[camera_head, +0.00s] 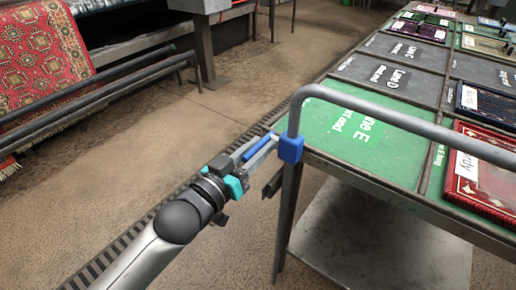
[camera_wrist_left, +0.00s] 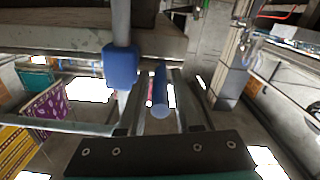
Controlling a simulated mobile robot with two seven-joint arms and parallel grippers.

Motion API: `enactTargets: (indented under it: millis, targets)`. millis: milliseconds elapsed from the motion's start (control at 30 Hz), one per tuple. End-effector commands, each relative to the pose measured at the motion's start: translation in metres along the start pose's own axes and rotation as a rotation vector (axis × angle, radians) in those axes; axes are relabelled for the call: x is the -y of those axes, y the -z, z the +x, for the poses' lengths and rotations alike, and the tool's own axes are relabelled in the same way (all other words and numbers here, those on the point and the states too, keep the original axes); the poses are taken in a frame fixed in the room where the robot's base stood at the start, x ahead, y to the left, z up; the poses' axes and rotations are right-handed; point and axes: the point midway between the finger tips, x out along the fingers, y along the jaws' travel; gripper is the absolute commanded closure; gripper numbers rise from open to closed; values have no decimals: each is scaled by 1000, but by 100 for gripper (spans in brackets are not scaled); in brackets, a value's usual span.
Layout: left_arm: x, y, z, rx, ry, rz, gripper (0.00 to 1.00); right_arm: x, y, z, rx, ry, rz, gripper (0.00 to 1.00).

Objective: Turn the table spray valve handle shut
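The spray valve is a blue block (camera_head: 290,148) on the grey pipe that arches over the table's near left corner. Its blue bar-shaped handle (camera_head: 254,148) sticks out toward my left arm. My left gripper (camera_head: 262,148) is at the handle. In the left wrist view, the handle (camera_wrist_left: 160,92) lies between the two fingers of the gripper (camera_wrist_left: 160,100), with narrow gaps showing on both sides. The fingers look open around it. The valve block (camera_wrist_left: 121,67) is just left of the fingers there. My right gripper is not in view.
The table has a green panel (camera_head: 355,130) and grey panels (camera_head: 385,73), with folded rugs (camera_head: 480,170) at right. A lower shelf (camera_head: 375,240) sits beneath it. A red patterned rug (camera_head: 42,50) hangs at upper left by dark rails (camera_head: 90,92). The floor between is open.

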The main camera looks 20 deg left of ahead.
Motion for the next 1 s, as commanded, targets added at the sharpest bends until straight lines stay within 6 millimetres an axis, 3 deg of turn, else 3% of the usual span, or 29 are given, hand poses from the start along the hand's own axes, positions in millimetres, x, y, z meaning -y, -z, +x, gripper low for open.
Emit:
enactTargets:
  millis: [200,500,1000]
  targets:
    - [0,0,0,1,0,0,67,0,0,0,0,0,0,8]
    - [0,0,0,0,0,0,100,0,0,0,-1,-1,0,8]
    - [0,0,0,1,0,0,100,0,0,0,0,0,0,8]
